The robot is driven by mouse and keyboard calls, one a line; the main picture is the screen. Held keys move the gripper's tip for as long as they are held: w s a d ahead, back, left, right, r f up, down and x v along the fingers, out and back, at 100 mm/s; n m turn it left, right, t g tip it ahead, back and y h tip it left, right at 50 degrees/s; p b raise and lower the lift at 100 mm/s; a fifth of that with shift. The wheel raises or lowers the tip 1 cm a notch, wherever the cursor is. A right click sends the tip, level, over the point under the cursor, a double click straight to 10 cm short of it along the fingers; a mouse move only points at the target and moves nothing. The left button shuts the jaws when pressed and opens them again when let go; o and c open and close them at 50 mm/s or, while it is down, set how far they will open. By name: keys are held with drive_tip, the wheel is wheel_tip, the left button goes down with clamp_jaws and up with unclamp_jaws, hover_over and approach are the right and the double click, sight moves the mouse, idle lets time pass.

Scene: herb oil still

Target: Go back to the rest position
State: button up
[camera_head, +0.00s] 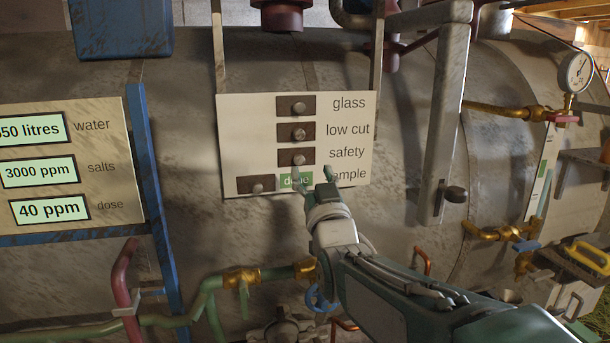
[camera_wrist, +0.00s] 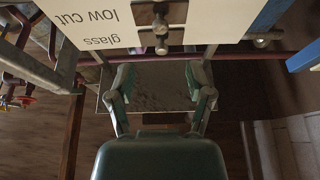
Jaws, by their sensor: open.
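My gripper (camera_head: 314,178) is open and empty in front of the lower part of a cream switch panel (camera_head: 245,125) on the large tank. It partly covers the sample row. The panel has rows marked glass, low cut, safety and sample, each with a knob on a dark red plate. The sample knob (camera_head: 258,187) sits left of the others, beside a green "done" label (camera_head: 288,181). In the wrist view my gripper (camera_wrist: 160,85) shows two spread fingers with nothing between them, and the panel (camera_wrist: 215,20) appears upside down at the top.
A readout board (camera_head: 100,118) with a blue frame (camera_head: 150,180) stands at left. A grey lever arm (camera_head: 447,120) hangs right of the panel. Green pipes (camera_head: 215,284) with brass valves run below, partly behind my arm. A pressure gauge (camera_head: 577,72) is at far right.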

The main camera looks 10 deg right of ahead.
drive_tip(key=shift+f, duration=0.1)
drive_tip(key=s+f+g, duration=1.6)
drive_tip(key=s+f, duration=0.7)
drive_tip(key=s, duration=0.3)
drive_tip(key=shift+d+g, duration=0.15)
drive_tip(key=shift+g, duration=0.25)
